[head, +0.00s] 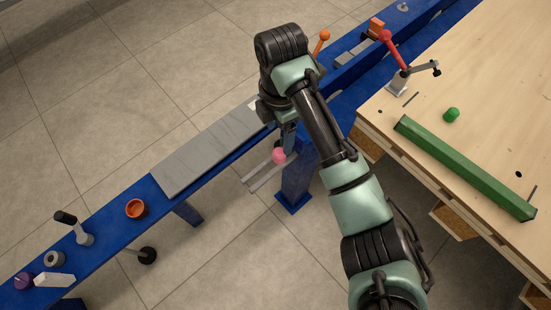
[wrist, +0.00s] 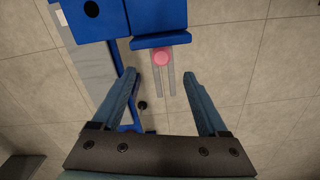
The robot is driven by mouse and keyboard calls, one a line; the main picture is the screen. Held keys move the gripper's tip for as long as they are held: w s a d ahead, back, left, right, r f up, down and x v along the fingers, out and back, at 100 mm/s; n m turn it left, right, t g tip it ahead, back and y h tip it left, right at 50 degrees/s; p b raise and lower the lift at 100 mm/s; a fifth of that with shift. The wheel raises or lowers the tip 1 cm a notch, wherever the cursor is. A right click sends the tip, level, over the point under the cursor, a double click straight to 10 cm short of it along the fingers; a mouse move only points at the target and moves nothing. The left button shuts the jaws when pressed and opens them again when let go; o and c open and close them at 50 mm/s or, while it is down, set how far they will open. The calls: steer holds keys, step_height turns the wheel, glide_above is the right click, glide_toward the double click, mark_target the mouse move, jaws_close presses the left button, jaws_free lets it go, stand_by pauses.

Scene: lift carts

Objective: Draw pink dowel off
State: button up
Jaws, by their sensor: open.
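The pink dowel (head: 279,156) shows as a small round pink end just below my gripper (head: 288,138) in the head view. In the wrist view the dowel (wrist: 161,59) is seen end-on, by the blue edge and over a grey two-pronged fork (wrist: 157,80). My gripper (wrist: 160,76) is open and empty. Its two fingers stand left and right of the line to the dowel, which appears just beyond the fingertips and roughly centred between them. I cannot tell the gap in depth. My arm hides part of the blue bench around the dowel in the head view.
A long blue bench (head: 112,221) carries a grey plate (head: 212,152), an orange ring (head: 136,208) and a dark-handled lever (head: 74,227). At right, a wooden table (head: 480,110) holds a green bar (head: 465,168) and a red-handled clamp (head: 396,55). Tiled floor lies open at left.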

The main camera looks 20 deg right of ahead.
mark_target(280, 152)
step_height(280, 152, down, 9)
steer(key=b, duration=0.3)
steer(key=shift+s+d+r+b, duration=0.1)
steer(key=shift+s+r+b, duration=0.1)
steer(key=shift+b, duration=0.2)
steer(key=shift+w+r, duration=0.1)
steer(key=shift+r, duration=0.05)
jaws_close()
